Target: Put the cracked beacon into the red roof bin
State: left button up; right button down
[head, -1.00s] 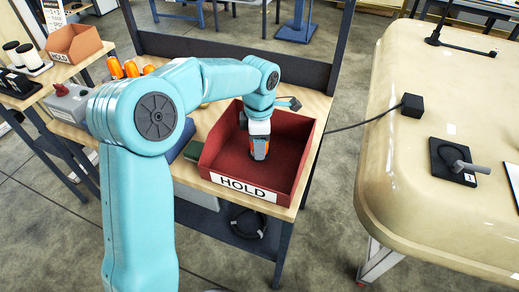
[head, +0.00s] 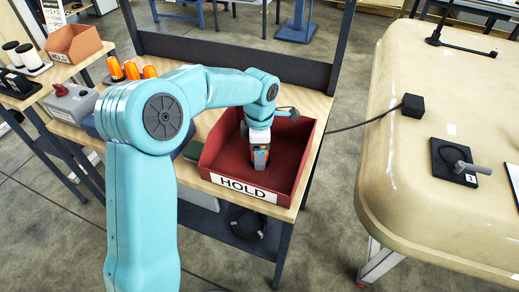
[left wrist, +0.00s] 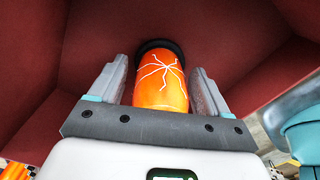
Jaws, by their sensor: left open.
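The cracked beacon (left wrist: 161,82) is orange with white star-shaped crack lines and a black base. In the left wrist view it is between the two fingers of my left gripper (left wrist: 158,88), inside the red bin (left wrist: 85,40). My left gripper (head: 260,160) is open, with a gap at the left finger; the other finger is close beside the beacon. In the head view the gripper points down into the red bin (head: 302,150), labelled HOLD, and mostly hides the beacon. My right gripper is not in view.
A small green box (head: 194,150) sits beside the bin's left wall. A cream cab roof (head: 400,160) is at the right, with a black cable running towards the bench. A second bin (head: 75,42) is at upper left.

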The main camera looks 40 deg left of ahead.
pick_arm(q)
notch_tip(320, 180, up, 12)
jog(key=shift+r+p, duration=0.1)
jog(key=shift+p, duration=0.3)
jog(key=shift+s, duration=0.1)
dwell(0.4)
